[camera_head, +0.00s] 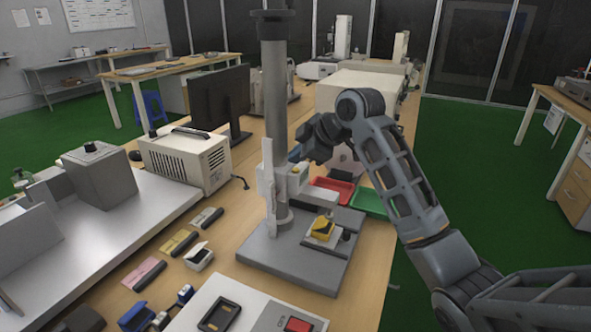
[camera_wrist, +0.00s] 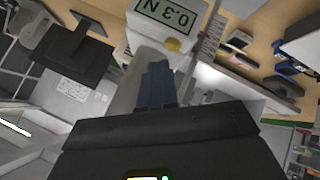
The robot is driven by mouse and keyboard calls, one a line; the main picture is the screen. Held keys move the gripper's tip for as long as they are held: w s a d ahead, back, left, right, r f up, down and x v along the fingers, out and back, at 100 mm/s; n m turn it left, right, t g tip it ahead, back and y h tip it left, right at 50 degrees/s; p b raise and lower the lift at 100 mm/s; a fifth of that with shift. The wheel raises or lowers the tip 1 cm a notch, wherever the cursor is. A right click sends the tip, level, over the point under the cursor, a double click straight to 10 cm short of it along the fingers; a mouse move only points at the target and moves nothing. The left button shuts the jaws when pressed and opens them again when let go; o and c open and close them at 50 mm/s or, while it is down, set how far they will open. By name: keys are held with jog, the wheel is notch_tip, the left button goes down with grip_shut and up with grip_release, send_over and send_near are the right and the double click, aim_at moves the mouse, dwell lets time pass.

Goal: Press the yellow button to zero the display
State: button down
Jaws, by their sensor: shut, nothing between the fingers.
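The force gauge (camera_head: 290,180) is mounted on a grey column above a grey base plate. In the wrist view its display (camera_wrist: 165,12) appears upside down and reads about 0.3 N. The yellow button (camera_wrist: 173,44) sits on the light housing beside the display; I cannot make it out in the head view. My gripper (camera_wrist: 158,66) is shut and empty, its dark blue fingertips pointing at the housing just short of the button in the picture. I cannot tell the remaining depth. In the head view my gripper (camera_head: 297,154) is beside the gauge, partly hidden by my wrist.
The grey column (camera_head: 275,110) rises beside the gauge. A fixture with a yellow part (camera_head: 322,228) stands on the base plate below. Red (camera_head: 333,188) and green (camera_head: 369,202) trays lie to the right. A black monitor (camera_head: 220,98) and a boxy instrument (camera_head: 185,158) stand left.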

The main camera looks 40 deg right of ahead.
aim_at(298, 173)
jog(key=shift+f, duration=0.4)
jog(key=shift+f+b, duration=0.35)
dwell(0.9)
jog(key=shift+r, duration=0.15)
jog(key=shift+r+p, duration=0.65)
jog(key=shift+r, duration=0.1)
notch_tip(298, 173, up, 5)
jog(key=p, duration=0.4)
dwell(0.6)
